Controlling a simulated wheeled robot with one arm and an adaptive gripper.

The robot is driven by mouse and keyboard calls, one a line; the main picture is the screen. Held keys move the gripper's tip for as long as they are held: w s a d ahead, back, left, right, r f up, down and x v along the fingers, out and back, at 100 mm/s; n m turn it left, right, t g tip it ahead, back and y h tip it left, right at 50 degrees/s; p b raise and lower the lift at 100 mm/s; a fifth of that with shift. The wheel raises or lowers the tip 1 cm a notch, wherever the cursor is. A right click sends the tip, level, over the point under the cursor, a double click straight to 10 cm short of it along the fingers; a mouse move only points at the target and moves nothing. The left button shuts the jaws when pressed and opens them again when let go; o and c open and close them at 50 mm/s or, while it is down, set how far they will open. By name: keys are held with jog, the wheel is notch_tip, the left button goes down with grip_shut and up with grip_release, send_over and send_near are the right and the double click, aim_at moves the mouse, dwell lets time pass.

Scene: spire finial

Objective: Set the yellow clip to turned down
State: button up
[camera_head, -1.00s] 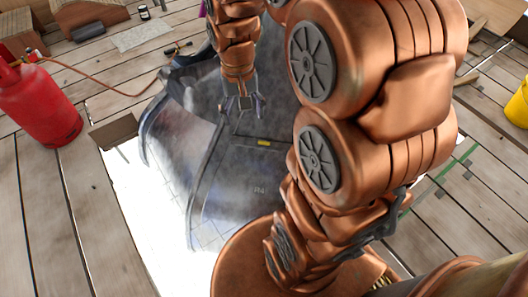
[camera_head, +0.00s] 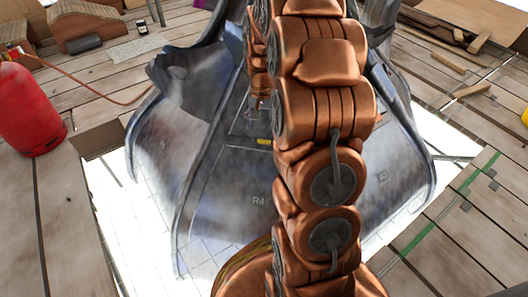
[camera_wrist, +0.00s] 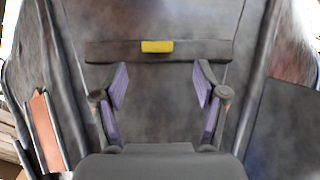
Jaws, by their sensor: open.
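The yellow clip (camera_head: 264,141) is a small block on the grey metal panel marked R4 (camera_head: 215,190), just left of my arm in the head view. In the wrist view the clip (camera_wrist: 157,46) lies sideways on a dark horizontal strip (camera_wrist: 110,50), near the top centre. My gripper (camera_wrist: 160,88) is open and empty, its two purple-padded fingers spread apart below the clip in that picture. The fingers do not appear to touch the clip. In the head view my arm mostly hides the gripper.
Raised metal ribs (camera_wrist: 262,75) flank the panel in the wrist view, and a copper-coloured strip (camera_wrist: 47,130) shows at left. A red gas cylinder (camera_head: 30,110) with a hose stands on the wooden deck at left. Bright open gaps surround the spire's lower edge. Loose planks (camera_head: 470,90) lie at right.

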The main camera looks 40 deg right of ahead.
aim_at(264, 141)
jog(key=shift+w+d+f+b, duration=0.2)
jog(key=shift+d+f, duration=0.1)
jog(key=shift+f, duration=0.3)
jog(key=shift+w+d+f+b, duration=0.15)
jog(key=shift+d+f, duration=0.15)
jog(key=shift+f, duration=0.3)
notch_tip(264, 141, down, 8)
jog(key=b, duration=0.3)
jog(key=shift+s+r, duration=0.1)
jog(key=shift+r, duration=0.15)
jog(key=c, duration=1.1)
jog(key=shift+c, duration=0.2)
